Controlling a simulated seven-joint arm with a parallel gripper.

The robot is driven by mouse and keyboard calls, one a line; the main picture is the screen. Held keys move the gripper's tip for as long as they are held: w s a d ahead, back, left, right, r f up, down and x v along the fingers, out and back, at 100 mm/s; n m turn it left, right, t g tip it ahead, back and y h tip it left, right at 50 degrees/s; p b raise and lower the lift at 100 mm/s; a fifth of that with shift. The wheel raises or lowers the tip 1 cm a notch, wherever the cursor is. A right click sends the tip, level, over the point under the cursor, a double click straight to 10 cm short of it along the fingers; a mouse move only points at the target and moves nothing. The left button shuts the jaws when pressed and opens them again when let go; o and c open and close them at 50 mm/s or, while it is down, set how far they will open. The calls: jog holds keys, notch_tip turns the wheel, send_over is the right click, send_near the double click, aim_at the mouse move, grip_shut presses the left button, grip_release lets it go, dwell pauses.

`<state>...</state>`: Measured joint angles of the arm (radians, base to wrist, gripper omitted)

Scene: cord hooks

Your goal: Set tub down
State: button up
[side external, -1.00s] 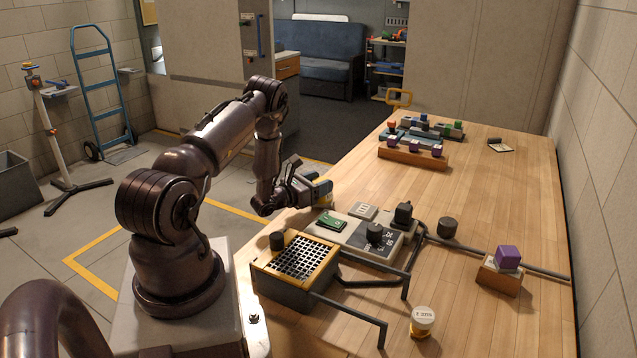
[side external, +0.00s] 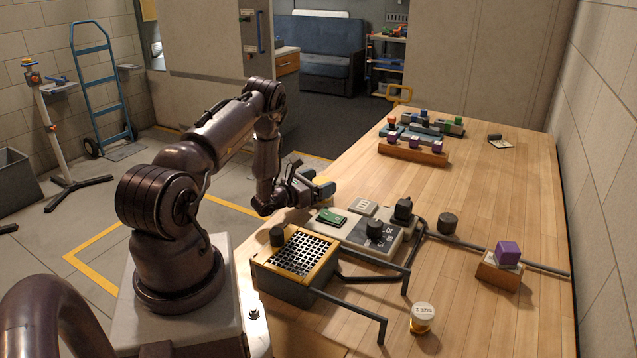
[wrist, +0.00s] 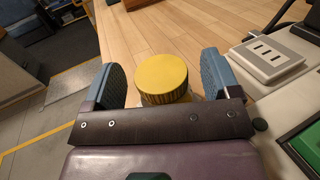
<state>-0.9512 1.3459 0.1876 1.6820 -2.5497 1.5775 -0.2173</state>
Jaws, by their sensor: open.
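The tub (wrist: 162,80) has a round, ribbed yellow lid and a pale body, mostly hidden below the lid in the wrist view. It stands between the two blue-grey pads of my gripper (wrist: 161,73), which is open, with a gap visible on each side of the lid. In the side view my gripper (side external: 312,187) is low at the table's left edge, beside the grey control unit. A yellow patch of the tub (side external: 322,182) shows between its fingers; its base is hidden, so contact with the wood is not clear.
The grey control unit (side external: 352,239) with a black knob lies close to the gripper. A yellow-topped grille box (side external: 298,258) with bent bars is nearer. A purple block (side external: 508,252) sits at right. The table middle (side external: 470,190) is clear.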

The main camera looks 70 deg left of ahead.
jog(key=v, duration=1.3)
